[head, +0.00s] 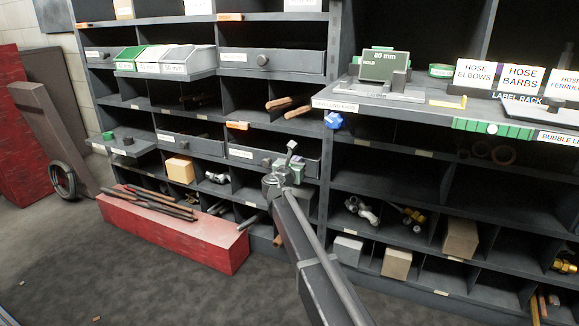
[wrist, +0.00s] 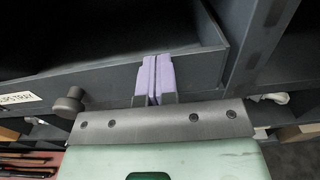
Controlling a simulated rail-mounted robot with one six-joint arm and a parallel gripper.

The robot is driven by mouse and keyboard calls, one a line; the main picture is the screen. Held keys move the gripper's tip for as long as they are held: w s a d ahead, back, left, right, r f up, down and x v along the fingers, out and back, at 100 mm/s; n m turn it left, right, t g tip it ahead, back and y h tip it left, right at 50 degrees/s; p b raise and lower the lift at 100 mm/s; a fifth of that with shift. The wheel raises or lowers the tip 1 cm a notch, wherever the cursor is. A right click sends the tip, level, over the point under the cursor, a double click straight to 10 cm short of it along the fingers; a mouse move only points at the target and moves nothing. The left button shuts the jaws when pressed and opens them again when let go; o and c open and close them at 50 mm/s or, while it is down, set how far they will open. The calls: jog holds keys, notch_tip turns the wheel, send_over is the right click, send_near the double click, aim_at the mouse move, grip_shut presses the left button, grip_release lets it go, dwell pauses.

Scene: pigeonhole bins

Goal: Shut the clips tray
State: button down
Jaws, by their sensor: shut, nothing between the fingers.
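The clips tray is a dark grey drawer whose front (head: 300,168) shows in the middle of the head view, with a white label and a round knob (head: 267,162). In the wrist view its front (wrist: 110,88) runs across the picture, with the knob (wrist: 68,103) at left and a label partly cut off, ending in "PS TRAY". Its dark inside shows above the front's top edge, so it stands at least partly out. My gripper (head: 291,146) is at the front, right of the knob. Its purple fingers (wrist: 154,80) are shut and empty, overlapping the front; contact is unclear.
A red box (head: 175,235) with dark rods on top stands on the floor at left. A pulled-out shelf with small bins (head: 165,60) is above left, and another tray (head: 122,146) juts out below it. A ledge (head: 420,107) projects at right. Open floor lies in front.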

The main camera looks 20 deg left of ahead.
jog(key=s, duration=1.4)
jog(key=shift+d, duration=0.15)
jog(key=shift+s, duration=0.1)
